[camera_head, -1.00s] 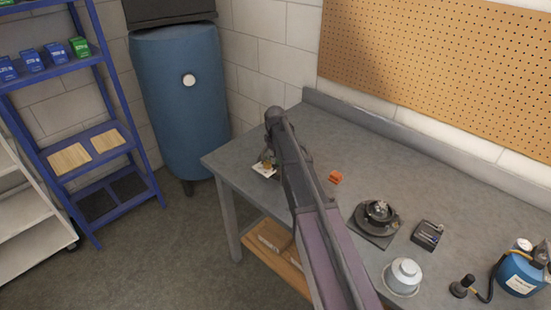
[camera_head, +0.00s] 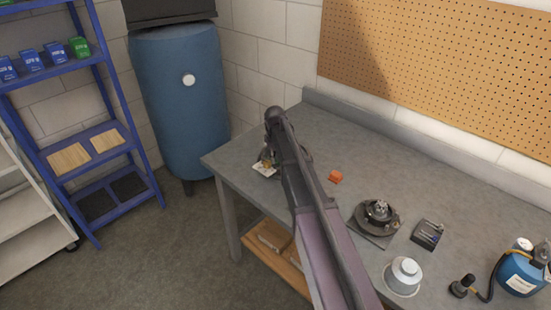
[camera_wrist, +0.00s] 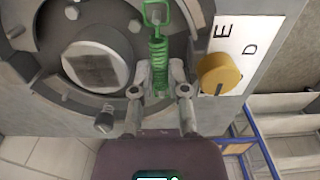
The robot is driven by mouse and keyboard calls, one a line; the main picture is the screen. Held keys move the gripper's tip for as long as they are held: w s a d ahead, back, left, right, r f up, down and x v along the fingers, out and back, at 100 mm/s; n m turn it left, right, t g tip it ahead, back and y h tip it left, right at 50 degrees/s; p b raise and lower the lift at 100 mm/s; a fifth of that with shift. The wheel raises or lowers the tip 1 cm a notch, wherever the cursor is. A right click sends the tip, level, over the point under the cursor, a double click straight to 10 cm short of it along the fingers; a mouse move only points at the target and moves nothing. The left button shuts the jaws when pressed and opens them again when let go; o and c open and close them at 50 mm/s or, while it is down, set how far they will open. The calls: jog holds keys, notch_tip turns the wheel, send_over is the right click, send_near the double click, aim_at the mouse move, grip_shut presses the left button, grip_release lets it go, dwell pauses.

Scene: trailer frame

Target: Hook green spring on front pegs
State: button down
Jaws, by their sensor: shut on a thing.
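A green coil spring (camera_wrist: 158,52) with a wide loop at its top end lies between the two fingers of my gripper (camera_wrist: 160,78) in the wrist view. I cannot tell whether the loop touches any peg. In the head view my arm hides the gripper and spring at the bench's left end.
A white lettered panel (camera_wrist: 246,30) with a yellow knob (camera_wrist: 218,74) is close right of the fingers.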

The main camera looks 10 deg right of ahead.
jog(key=shift+f, duration=0.1)
dwell(0.6)
jog(key=c, duration=0.6)
grip_release()
jog(key=shift+c, duration=1.4)
jog(key=shift+r+p, duration=3.4)
jog(key=shift+r, duration=0.15)
